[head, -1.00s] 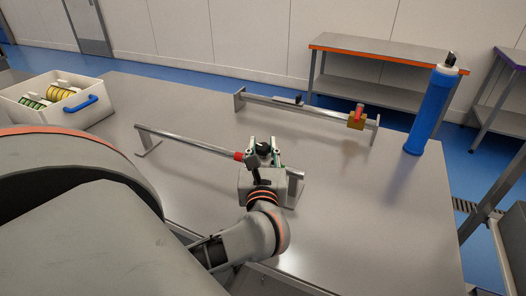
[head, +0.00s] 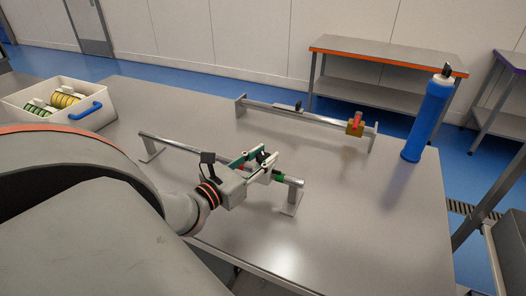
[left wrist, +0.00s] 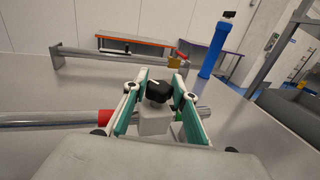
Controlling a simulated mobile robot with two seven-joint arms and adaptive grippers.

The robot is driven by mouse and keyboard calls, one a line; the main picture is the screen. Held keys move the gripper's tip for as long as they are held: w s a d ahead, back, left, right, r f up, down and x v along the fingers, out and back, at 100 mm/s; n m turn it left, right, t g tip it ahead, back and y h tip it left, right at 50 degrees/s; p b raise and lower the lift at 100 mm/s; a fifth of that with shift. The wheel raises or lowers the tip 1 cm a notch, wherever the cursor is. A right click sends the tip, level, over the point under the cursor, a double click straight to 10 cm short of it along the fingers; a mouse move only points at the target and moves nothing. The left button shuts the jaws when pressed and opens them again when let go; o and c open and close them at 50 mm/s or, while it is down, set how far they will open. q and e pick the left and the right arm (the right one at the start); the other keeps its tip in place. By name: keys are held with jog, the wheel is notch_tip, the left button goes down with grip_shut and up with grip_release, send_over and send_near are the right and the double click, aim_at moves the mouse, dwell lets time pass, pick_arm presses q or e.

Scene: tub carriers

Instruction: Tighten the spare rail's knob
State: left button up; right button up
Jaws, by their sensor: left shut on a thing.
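The near rail (head: 170,142) lies across the table on two end feet. A grey block (left wrist: 155,122) sits on this rail with a black knob (left wrist: 158,92) on top; the knob has a white mark. A red band (left wrist: 106,118) shows left of the block. My left gripper (left wrist: 159,84) is shut on the knob, a finger on each side. In the head view the left gripper (head: 264,162) reaches from the near left, and its fingers partly hide the knob. My right gripper is not in view.
A far rail (head: 285,105) carries a brass block (head: 355,128) with a red top. A blue cylinder (head: 427,120) stands at the table's right. A white tub (head: 35,118) with a blue handle and yellow and green discs stands at the left. The front right tabletop is clear.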

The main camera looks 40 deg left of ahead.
pick_arm(q)
jog(key=m+h, duration=0.3)
jog(key=h, duration=0.2)
jog(key=shift+g, duration=0.3)
jog(key=shift+w+a+m+g+h, duration=0.1)
jog(key=shift+m+g+h, duration=0.55)
jog(key=shift+m+h, duration=0.6)
jog(key=shift+m+g+h, duration=0.65)
jog(key=shift+m+h, duration=0.2)
jog(key=shift+h, duration=0.8)
jog(key=o, duration=1.1)
jog(key=v, duration=1.2)
jog(key=shift+a+r, duration=0.1)
